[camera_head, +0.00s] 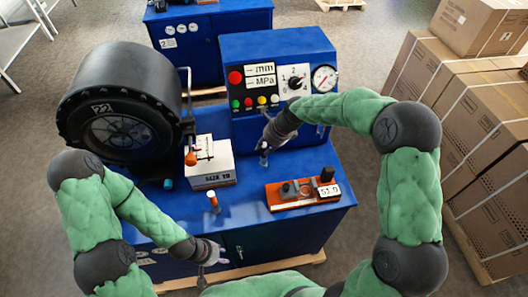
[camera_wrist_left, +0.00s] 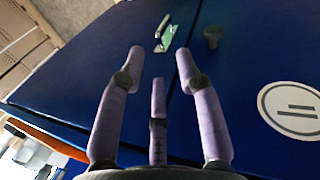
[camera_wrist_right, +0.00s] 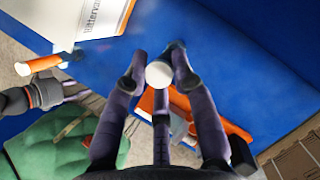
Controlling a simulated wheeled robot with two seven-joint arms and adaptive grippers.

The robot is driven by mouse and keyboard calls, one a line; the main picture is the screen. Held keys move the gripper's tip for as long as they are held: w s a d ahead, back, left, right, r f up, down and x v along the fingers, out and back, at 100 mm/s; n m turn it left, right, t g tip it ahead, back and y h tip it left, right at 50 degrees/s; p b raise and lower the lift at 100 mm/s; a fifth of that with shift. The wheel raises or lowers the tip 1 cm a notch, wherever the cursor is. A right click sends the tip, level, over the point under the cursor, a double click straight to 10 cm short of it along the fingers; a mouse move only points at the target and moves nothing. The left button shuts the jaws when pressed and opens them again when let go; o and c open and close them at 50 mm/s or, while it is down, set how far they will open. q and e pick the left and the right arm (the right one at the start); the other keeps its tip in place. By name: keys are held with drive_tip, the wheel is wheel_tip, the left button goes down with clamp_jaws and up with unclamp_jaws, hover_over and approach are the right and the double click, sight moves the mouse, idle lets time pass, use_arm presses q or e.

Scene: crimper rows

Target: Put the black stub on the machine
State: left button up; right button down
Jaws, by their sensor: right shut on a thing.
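The blue machine (camera_head: 265,195) carries a large black round crimping head (camera_head: 120,100) marked 22 and a control panel (camera_head: 278,72). My right gripper (camera_head: 264,147) is above the middle of the machine's top, shut on a small piece whose pale round end (camera_wrist_right: 159,74) shows between the fingertips; its side colour is hard to tell.
A white box (camera_head: 208,165) marked SIZE 19 stands beside the head. An orange-handled piece (camera_head: 213,201) stands near the front edge. Cardboard boxes (camera_head: 490,150) are stacked at the right.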

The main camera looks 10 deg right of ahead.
sight(264, 151)
drive_tip(key=shift+w+a+f, duration=0.15)
drive_tip(key=shift+w+f, duration=0.1)
drive_tip(key=shift+f, duration=0.25)
drive_tip(key=shift+f+b, duration=0.3)
drive_tip(key=shift+f, duration=1)
drive_tip(key=shift+f, duration=0.15)
drive_tip(key=c, duration=1)
unclamp_jaws()
drive_tip(key=shift+d+r, duration=0.2)
drive_tip(key=shift+r, duration=0.35)
drive_tip(key=p+v, duration=0.1)
drive_tip(key=v, duration=1)
drive_tip(key=shift+s, duration=0.15)
